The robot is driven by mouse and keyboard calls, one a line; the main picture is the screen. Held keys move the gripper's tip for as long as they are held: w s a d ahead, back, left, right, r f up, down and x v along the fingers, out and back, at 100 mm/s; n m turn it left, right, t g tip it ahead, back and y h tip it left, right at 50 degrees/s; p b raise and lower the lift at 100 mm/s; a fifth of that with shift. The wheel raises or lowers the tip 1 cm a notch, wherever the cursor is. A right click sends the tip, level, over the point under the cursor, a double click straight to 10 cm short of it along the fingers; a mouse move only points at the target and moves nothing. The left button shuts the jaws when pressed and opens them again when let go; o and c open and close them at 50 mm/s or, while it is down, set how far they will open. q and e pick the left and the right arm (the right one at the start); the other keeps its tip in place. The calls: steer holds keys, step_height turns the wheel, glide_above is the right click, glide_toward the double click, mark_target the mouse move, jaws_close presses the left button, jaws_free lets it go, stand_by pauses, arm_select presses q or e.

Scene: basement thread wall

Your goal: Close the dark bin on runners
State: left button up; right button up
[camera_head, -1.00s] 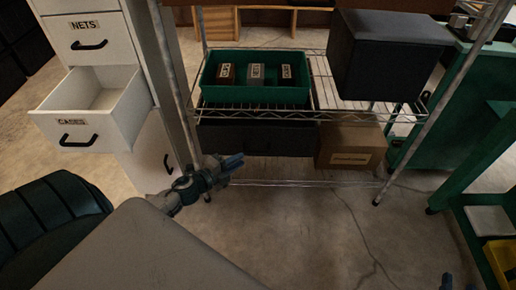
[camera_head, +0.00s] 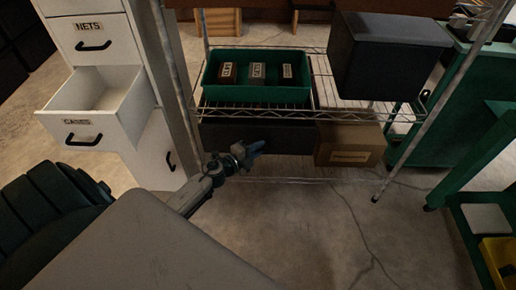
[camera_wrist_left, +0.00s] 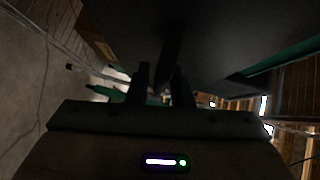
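The dark bin (camera_head: 290,138) hangs under the wire shelf, left of a cardboard box. How far it stands out on its runners I cannot tell. My left gripper (camera_head: 255,148) is in front of the bin's front face and covers the handle area. In the left wrist view, the two fingers of my left gripper (camera_wrist_left: 163,88) are apart. A dark bar (camera_wrist_left: 171,55), likely the bin's handle, shows at the gap between them, and the dark bin face (camera_wrist_left: 225,45) fills the upper part. Contact is too dark to tell. My right gripper is not in view.
A green tray (camera_head: 257,94) with labelled blocks and a dark box (camera_head: 385,60) stand on the wire shelf (camera_head: 335,112). The cardboard box (camera_head: 350,145) is right of the bin. A white cabinet with an open drawer (camera_head: 85,128) stands left. Floor in front is clear.

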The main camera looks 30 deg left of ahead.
mark_target(255, 141)
arm_select(q)
jaws_close()
steer(key=shift+w, duration=0.1)
steer(key=w+a, duration=0.2)
steer(key=w, duration=0.1)
steer(key=shift+w+a, duration=0.1)
steer(key=shift+w, duration=0.15)
steer(key=shift+r, duration=0.1)
jaws_free()
steer(key=shift+w+a, duration=0.1)
